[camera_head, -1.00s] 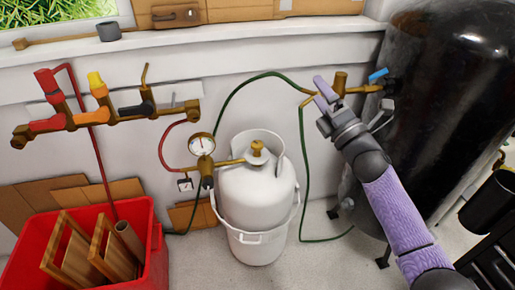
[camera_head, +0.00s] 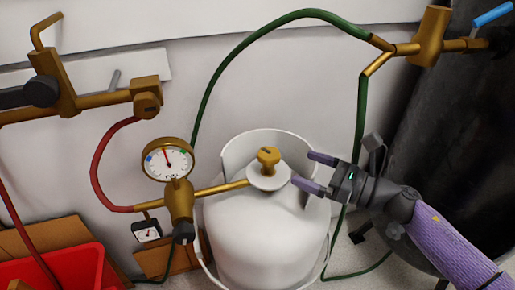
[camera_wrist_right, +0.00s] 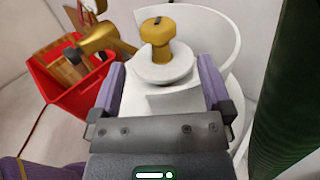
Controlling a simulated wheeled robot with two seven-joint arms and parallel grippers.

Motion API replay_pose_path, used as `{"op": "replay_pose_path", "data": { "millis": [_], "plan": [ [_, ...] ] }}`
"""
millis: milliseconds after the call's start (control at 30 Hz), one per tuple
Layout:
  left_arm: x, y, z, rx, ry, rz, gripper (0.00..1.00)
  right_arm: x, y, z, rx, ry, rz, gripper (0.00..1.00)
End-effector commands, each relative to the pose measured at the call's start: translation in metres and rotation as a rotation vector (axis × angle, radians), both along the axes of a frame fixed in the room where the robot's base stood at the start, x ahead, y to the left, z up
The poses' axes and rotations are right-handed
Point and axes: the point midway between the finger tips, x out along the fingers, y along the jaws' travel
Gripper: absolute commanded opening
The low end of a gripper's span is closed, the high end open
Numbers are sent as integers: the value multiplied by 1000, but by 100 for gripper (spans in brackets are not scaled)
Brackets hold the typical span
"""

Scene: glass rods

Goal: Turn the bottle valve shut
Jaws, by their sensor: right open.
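The bottle valve is a brass knob (camera_head: 268,158) on top of the white gas bottle (camera_head: 255,235), inside its raised collar. It also shows in the right wrist view as a brass knob (camera_wrist_right: 157,32), ahead of the jaws and centred between them. My right gripper (camera_head: 308,172) has purple fingers spread open, just right of the knob and pointing at it. The fingers (camera_wrist_right: 162,85) are empty in the wrist view, with a gap between them and the knob. My left gripper is in neither view.
A gauge (camera_head: 167,159) and brass fitting stand left of the bottle. A green hose (camera_head: 250,35) arches behind it to a brass pipe with a blue lever (camera_head: 492,14). A red crate (camera_head: 75,268) is at lower left. The black tank (camera_head: 430,130) stands right.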

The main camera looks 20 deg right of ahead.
Motion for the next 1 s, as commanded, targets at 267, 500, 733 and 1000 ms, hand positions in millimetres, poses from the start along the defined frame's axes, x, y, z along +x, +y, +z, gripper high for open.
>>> {"op": "replay_pose_path", "data": {
  "millis": [267,500,733,1000],
  "plan": [
    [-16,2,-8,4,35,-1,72,41,38,1,1,-4,1,100],
    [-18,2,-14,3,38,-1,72,67,63,2,3,-3,0,100],
    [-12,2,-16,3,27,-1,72,71,66,3,1,-2,-1,100],
    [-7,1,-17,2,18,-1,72,71,66,3,1,-1,-1,64]
  ]
}}
